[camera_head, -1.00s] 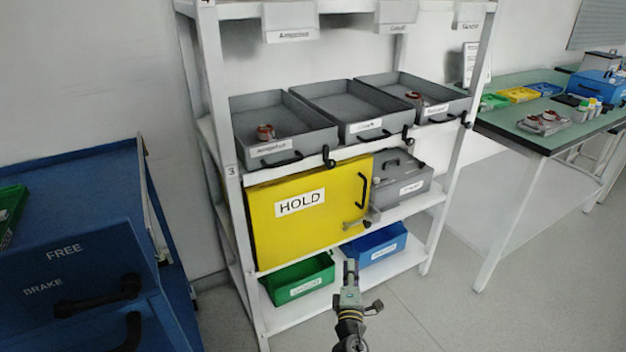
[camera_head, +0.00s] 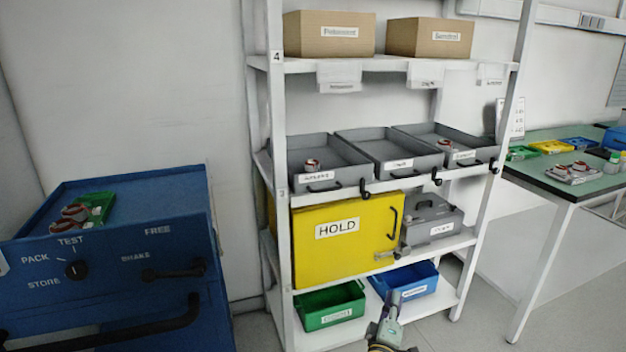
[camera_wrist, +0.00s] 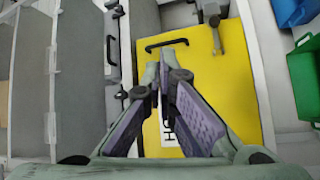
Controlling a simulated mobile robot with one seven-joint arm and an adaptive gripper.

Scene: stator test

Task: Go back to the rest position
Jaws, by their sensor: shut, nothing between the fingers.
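My gripper (camera_head: 391,304) is low in front of the shelf rack in the head view, near the blue bin on the bottom shelf. In the wrist view my gripper (camera_wrist: 163,72) is shut and empty, its fingertips together. The yellow HOLD door (camera_head: 337,240) is closed in the head view. It also fills the middle of the wrist view (camera_wrist: 200,60), behind the fingers, with its black handle beyond the tips. I cannot tell any contact between my gripper and the rack.
The shelf rack (camera_head: 279,180) carries grey trays (camera_head: 330,178), a green bin (camera_head: 331,306) and a blue bin (camera_head: 410,284). A blue cabinet (camera_head: 110,260) with a knob and handles stands at left. A green-topped table (camera_head: 560,180) stands at right. Floor in front of the table is clear.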

